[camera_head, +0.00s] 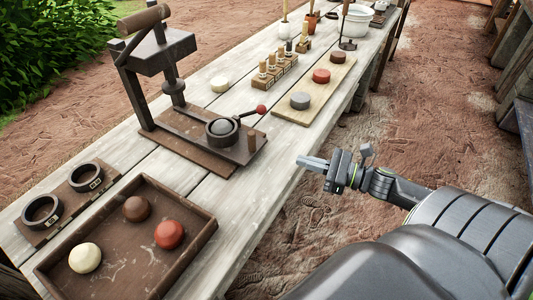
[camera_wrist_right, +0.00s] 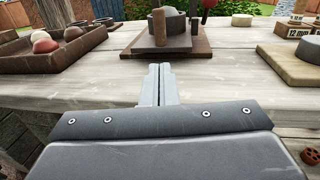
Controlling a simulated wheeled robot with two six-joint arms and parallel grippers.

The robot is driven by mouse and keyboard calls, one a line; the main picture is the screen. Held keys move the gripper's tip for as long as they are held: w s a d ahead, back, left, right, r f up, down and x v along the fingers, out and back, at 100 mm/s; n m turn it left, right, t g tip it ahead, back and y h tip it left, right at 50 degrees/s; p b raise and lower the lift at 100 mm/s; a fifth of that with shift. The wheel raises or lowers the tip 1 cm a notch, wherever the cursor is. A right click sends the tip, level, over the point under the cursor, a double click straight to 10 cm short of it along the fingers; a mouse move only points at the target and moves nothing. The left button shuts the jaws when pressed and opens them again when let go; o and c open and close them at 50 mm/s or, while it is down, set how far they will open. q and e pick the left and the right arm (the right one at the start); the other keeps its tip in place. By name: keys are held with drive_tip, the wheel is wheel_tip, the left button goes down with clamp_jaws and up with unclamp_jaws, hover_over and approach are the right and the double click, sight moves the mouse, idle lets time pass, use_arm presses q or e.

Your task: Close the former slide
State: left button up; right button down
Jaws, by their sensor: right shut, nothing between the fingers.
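The former is a dark press (camera_head: 160,55) on a brown base, standing on the plank table. Its slide (camera_head: 243,152) lies on the base, pulled out to the right of the press head. A dark ring with a grey lump (camera_head: 222,129) sits on the slide. A small wooden peg (camera_head: 251,142) stands at the slide's outer end. A lever with a red knob (camera_head: 261,109) sticks out beside the ring. My right gripper (camera_head: 312,163) is shut and empty, just off the table's right edge, apart from the slide. In the right wrist view its fingers (camera_wrist_right: 160,80) point at the former's front.
A brown tray (camera_head: 190,255) with several clay balls lies at the near left, beside two rings on a board (camera_head: 40,233). A board (camera_head: 290,115) with clay discs lies beyond the former. The table edge is bare between the gripper and the former.

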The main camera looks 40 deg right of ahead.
drive_tip(key=x, duration=0.4)
drive_tip(key=shift+w+a, duration=0.15)
drive_tip(key=shift+w, duration=0.05)
drive_tip(key=p, duration=0.2)
approach(236, 138)
drive_tip(key=shift+s+a+r, duration=0.15)
drive_tip(key=shift+s+a, duration=0.15)
drive_tip(key=shift+s, duration=0.4)
drive_tip(key=shift+w+a, duration=0.35)
drive_tip(key=shift+w, duration=0.2)
drive_tip(key=shift+f, duration=0.2)
drive_tip(key=x, duration=0.5)
drive_tip(key=d+x, duration=0.1)
drive_tip(key=x, duration=0.2)
drive_tip(key=shift+w, duration=0.5)
